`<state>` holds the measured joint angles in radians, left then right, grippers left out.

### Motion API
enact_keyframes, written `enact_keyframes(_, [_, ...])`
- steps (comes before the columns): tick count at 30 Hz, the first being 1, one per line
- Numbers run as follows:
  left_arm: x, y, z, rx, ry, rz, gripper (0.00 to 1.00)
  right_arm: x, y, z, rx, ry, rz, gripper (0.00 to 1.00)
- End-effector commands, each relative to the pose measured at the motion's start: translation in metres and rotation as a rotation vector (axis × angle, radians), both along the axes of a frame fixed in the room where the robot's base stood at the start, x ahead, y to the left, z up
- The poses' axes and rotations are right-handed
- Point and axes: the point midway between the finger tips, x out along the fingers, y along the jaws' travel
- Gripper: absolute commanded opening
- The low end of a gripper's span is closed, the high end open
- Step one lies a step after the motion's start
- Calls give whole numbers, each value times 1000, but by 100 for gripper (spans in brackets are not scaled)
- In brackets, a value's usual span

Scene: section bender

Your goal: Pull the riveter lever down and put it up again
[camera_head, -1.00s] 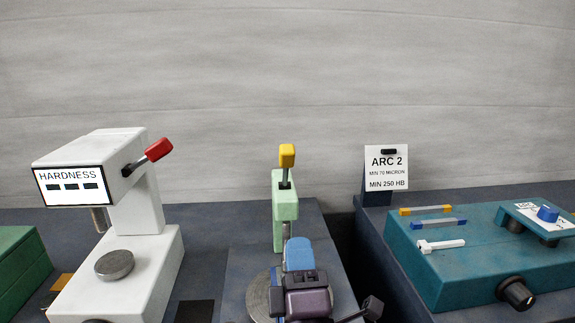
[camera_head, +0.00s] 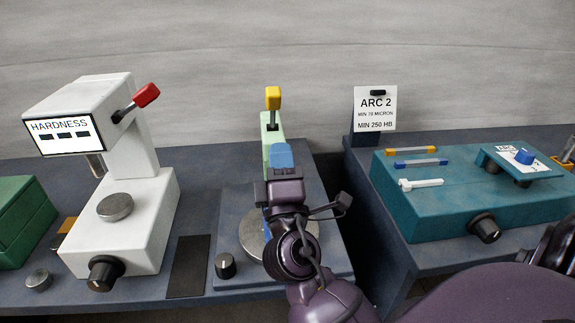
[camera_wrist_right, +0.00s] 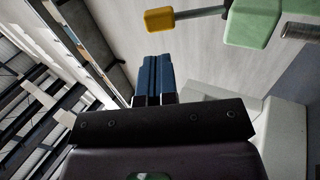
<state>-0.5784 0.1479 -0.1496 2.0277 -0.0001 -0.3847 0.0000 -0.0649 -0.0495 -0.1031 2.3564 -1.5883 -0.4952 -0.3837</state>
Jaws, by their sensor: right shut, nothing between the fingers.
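The riveter is a light green press (camera_head: 271,127) in the middle of the head view, partly hidden behind my right gripper. Its lever has a yellow knob (camera_head: 273,98) and stands upright at the top. In the right wrist view the yellow knob (camera_wrist_right: 159,20) is at the top, with its grey rod running to the green body (camera_wrist_right: 254,22). My right gripper (camera_head: 282,155) has blue fingers, shut and empty, in front of the green press and below the knob. In the wrist view the fingers (camera_wrist_right: 153,75) are apart from the knob. My left gripper is out of view.
At left stands a white hardness tester (camera_head: 131,215) with a red lever (camera_head: 146,95). At right is a teal machine (camera_head: 440,205) with knobs, and an ARC 2 sign (camera_head: 375,108) behind it. A small black knob (camera_head: 226,265) sits at the bench front.

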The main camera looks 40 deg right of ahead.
Motion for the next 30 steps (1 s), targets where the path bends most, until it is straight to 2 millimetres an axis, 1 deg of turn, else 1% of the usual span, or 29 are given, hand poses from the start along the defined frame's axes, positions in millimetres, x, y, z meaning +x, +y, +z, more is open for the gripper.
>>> enact_keyframes(1, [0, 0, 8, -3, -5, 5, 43, 7, -4, 12, -3, -9, 0, 0])
enact_keyframes(3, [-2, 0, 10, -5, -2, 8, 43, 16, -10, 18, -2, -7, 0, 0])
enact_keyframes(9, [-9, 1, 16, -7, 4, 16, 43, 40, -25, 33, -2, -4, 1, 0])
enact_keyframes(15, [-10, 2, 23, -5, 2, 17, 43, 56, -34, 41, -1, -2, 1, 0])
enact_keyframes(21, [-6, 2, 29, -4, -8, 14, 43, 62, -38, 42, 0, 1, 0, 0])
enact_keyframes(30, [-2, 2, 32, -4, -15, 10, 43, 62, -38, 41, 0, 1, 0, 0])
